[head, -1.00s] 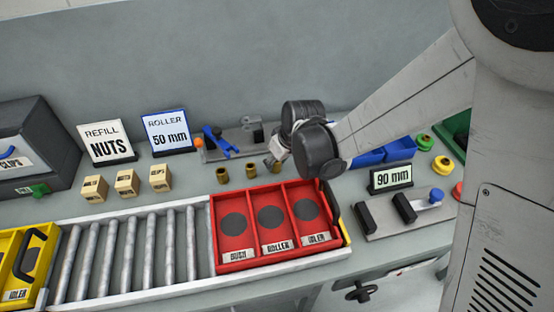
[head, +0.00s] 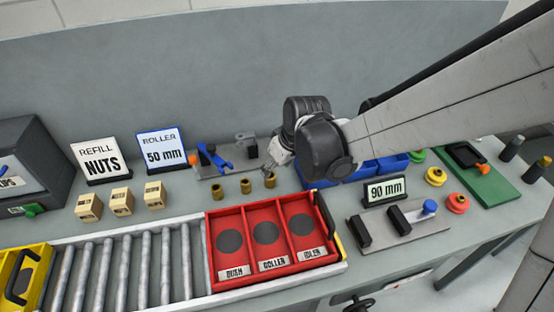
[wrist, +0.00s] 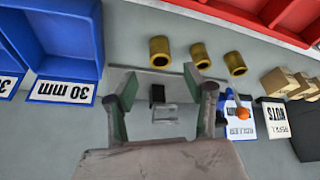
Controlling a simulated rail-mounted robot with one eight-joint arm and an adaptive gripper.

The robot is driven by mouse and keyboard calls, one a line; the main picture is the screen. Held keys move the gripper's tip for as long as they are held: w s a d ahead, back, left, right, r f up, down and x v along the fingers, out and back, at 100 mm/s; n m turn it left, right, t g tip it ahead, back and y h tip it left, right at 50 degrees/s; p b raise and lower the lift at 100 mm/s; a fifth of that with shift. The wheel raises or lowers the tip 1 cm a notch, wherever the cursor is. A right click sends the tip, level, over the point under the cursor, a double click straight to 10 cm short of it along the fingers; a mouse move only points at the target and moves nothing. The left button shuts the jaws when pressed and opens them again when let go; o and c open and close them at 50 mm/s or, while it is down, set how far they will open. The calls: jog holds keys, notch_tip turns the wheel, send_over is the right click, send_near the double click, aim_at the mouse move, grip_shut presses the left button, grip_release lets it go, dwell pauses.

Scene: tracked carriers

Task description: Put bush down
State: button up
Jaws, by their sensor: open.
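Three brass bushes stand upright in a row on the grey bench: a left one (head: 218,188), a middle one (head: 245,186) and a right one (head: 270,180). They also show in the wrist view (wrist: 159,51) (wrist: 201,56) (wrist: 235,63). My gripper (head: 268,169) is open and empty, just behind the right bush. In the wrist view its spread fingers (wrist: 161,80) have no bush between them. The red carrier (head: 236,287) at the front has three compartments labelled BUSH, ROLLER and IDLER. Each shows a dark round spot and holds no part.
The carrier sits on a roller conveyor (head: 145,270).

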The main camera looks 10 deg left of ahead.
jog(key=s+d+r+m+t+h, duration=0.1)
jog(key=s+d+r+m, duration=0.15)
jog(key=d+r, duration=0.55)
jog(key=s+d+r+m+t, duration=0.15)
jog(key=s+d+r, duration=0.3)
jog(key=d, duration=0.55)
jog(key=s+d+r+m+t+h, duration=0.2)
jog(key=s+d+m, duration=0.4)
jog(key=s+d, duration=0.3)
jog(key=d, duration=0.4)
jog(key=shift+d+r+h, duration=0.15)
jog(key=shift+d+h, duration=0.05)
jog(key=shift+h, duration=0.1)
jog(key=shift+s, duration=0.1)
jog(key=shift+f, duration=0.2)
jog(key=shift+a, duration=0.1)
jog(key=shift+c, duration=0.2)
